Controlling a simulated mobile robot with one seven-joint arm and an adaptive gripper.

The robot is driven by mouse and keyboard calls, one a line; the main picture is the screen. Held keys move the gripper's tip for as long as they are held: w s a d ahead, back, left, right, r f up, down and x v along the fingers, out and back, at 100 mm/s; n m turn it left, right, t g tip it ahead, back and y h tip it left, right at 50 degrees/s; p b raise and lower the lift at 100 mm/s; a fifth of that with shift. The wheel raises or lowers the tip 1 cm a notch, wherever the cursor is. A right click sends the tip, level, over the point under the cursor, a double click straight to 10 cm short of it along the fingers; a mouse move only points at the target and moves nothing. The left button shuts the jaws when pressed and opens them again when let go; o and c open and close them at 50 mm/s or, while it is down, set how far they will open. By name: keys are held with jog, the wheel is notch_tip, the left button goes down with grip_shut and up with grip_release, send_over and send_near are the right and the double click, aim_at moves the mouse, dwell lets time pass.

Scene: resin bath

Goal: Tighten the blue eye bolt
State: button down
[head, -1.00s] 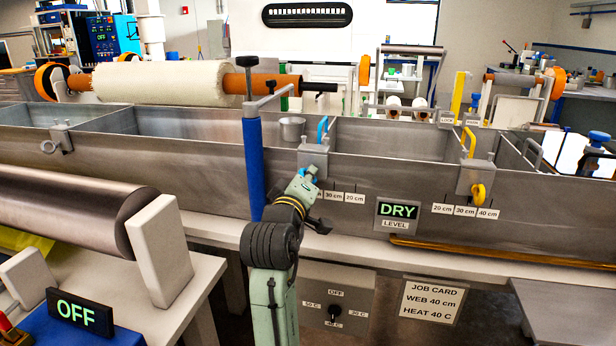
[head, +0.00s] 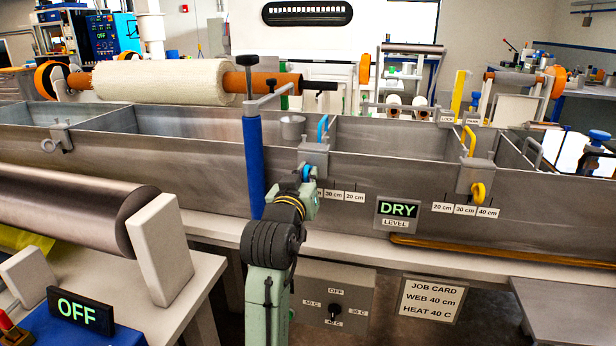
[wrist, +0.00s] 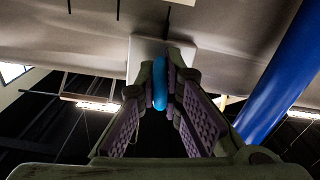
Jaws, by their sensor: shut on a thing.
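The blue eye bolt (head: 307,173) is on the grey clamp block (head: 312,157) on the front wall of the metal bath. My gripper (head: 306,182) reaches up to it from below and partly hides it. In the wrist view the blue ring (wrist: 160,82) stands edge-on between the two purple-padded fingers of my gripper (wrist: 161,85). The fingers are closed on its sides. The block shows behind the fingertips.
A blue post (head: 253,165) stands just left of my gripper; it also shows in the wrist view (wrist: 285,85). A yellow eye bolt (head: 478,192) hangs on another block at the right. A DRY level sign (head: 398,212) is between them.

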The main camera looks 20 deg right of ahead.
jog(key=shift+m, duration=0.6)
jog(key=c, duration=1.7)
grip_release()
jog(key=v, duration=1.2)
